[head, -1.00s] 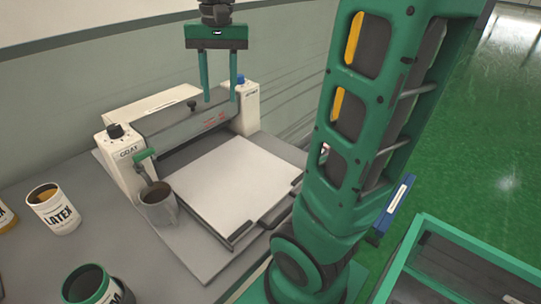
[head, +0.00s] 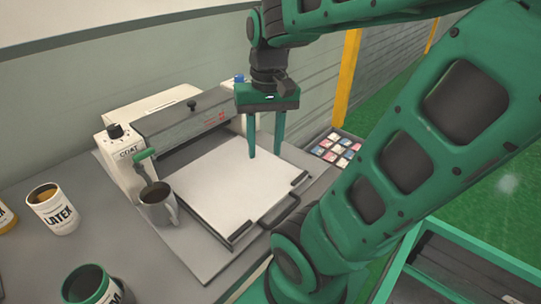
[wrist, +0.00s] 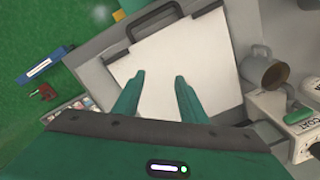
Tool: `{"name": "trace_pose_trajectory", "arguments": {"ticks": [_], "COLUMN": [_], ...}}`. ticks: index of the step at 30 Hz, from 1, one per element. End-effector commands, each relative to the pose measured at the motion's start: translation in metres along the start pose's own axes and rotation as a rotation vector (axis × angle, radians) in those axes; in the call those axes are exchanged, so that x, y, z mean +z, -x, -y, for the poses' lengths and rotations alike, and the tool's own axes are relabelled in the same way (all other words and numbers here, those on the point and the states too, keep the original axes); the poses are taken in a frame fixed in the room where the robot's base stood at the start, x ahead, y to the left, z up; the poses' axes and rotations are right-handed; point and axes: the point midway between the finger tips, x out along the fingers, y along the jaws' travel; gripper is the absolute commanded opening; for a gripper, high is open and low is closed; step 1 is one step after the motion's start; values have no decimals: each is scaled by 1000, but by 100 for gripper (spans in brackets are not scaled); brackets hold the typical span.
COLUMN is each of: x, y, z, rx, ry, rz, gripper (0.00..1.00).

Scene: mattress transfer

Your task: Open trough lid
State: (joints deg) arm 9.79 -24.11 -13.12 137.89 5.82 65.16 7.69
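The coating machine (head: 122,143) stands on the grey table against the wall. Its dark grey trough lid (head: 190,122) lies across the machine between the two white end blocks and looks shut. A small black knob (head: 192,105) stands on top of the lid. My gripper (head: 265,154) points down, right of the lid, above the right part of the white sheet (head: 225,185). Its two green fingers are apart with nothing between them. In the wrist view the open fingers (wrist: 158,78) are over the white sheet (wrist: 205,55); the lid's knob is not visible there.
Latex cans (head: 55,208) stand at the left and front. A tray of colourful pieces (head: 335,148) lies right of the gripper. A green-edged bin (head: 460,262) is at lower right.

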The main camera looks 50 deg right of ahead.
Motion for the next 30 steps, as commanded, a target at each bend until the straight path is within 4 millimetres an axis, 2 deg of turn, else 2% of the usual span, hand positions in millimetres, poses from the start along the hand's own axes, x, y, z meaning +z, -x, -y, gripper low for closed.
{"name": "trace_pose_trajectory", "arguments": {"ticks": [7,21,25,27,30], "x": [19,24,36,44,46], "y": [-17,-22,-32,-40,-42], "z": [-14,-18,-26,-33,-35], "rx": [13,18,26,34,38], "ry": [19,26,36,46,52], "rz": [-2,-3,-3,-3,-5], "gripper": [38,38,38,31,31]}}
